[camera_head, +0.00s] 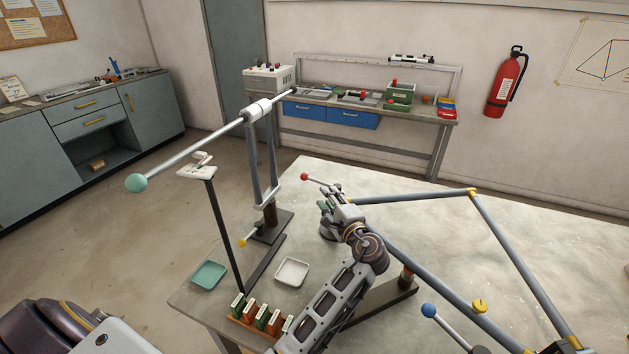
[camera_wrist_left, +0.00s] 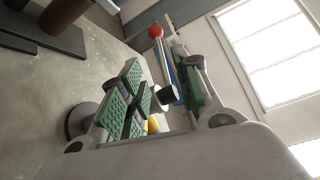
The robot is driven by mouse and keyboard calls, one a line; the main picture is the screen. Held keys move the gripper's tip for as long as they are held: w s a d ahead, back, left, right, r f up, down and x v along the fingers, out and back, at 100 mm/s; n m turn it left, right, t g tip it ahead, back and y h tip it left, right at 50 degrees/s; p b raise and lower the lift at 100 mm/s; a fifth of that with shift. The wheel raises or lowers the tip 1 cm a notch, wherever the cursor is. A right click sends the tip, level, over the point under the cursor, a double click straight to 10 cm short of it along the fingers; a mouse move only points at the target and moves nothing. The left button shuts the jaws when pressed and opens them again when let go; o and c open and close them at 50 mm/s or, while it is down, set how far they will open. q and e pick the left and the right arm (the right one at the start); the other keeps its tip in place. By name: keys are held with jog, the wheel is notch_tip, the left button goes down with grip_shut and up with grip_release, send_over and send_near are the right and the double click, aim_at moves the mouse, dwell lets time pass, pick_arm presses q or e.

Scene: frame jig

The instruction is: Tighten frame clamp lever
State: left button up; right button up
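My left gripper (camera_head: 331,201) is at that corner, beside the lever's base. In the left wrist view, the green-padded fingers of my left gripper (camera_wrist_left: 157,66) are apart. The lever's rod and red knob (camera_wrist_left: 155,31) show between and beyond them, with a dark collar and a yellow part lower down. Contact with a pad cannot be told. The gripper and wrist hide part of the clamp. My right gripper is out of view.
A blue-knobbed lever (camera_head: 429,310) and a yellow knob (camera_head: 480,305) sit along the frame's near side. At left stand a post with a long teal-ended bar (camera_head: 200,143), a teal tray (camera_head: 209,274), a white tray (camera_head: 292,271) and several coloured blocks. The tabletop inside the frame is clear.

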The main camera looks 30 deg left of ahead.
aim_at(314, 180)
pick_arm(q)
jog(key=x, duration=0.4)
jog(key=shift+w+a+p, duration=0.2)
jog(key=shift+p, duration=0.1)
jog(key=x, duration=0.5)
jog(key=shift+w+a+p, duration=0.1)
jog(key=shift+p, duration=0.3)
jog(key=shift+x, duration=0.85)
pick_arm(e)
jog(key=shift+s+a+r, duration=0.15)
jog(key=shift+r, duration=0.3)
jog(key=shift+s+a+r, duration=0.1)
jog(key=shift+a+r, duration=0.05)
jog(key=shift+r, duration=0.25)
pick_arm(q)
jog(key=shift+f, duration=0.1)
grip_shut()
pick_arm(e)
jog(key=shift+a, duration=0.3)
